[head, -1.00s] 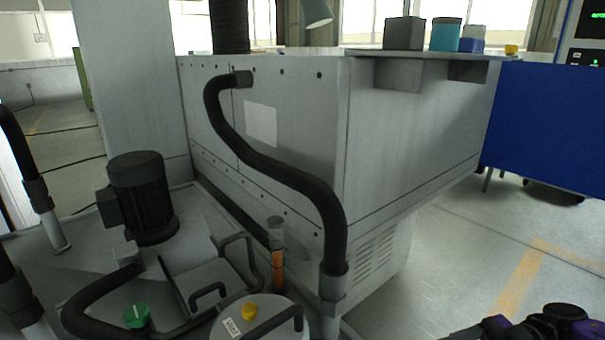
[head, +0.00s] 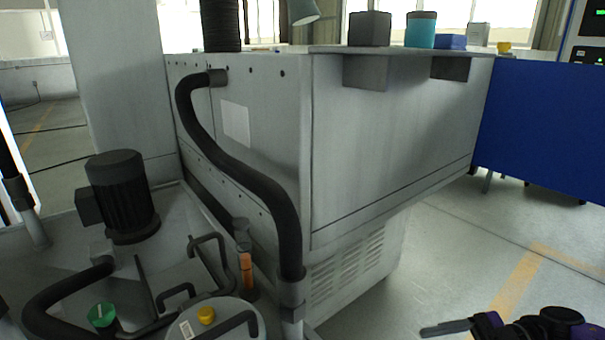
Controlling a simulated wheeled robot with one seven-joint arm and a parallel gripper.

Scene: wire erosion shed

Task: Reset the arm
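Part of my arm (head: 545,325), black and purple, shows at the bottom right edge of the head view. My gripper (head: 446,327) seems to be the grey finger-like part pointing left from it, low over the floor. Its two fingertips cannot be told apart, so its opening is unclear. I see nothing held at the visible part. The rest of the arm is cut off by the bottom of the picture.
A large grey machine cabinet (head: 390,140) fills the middle, with a black hose (head: 240,172) on its near side. A motor (head: 123,197) and a drum with a yellow knob (head: 206,315) stand left. A blue panel (head: 545,130) is right. Floor (head: 440,270) between is clear.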

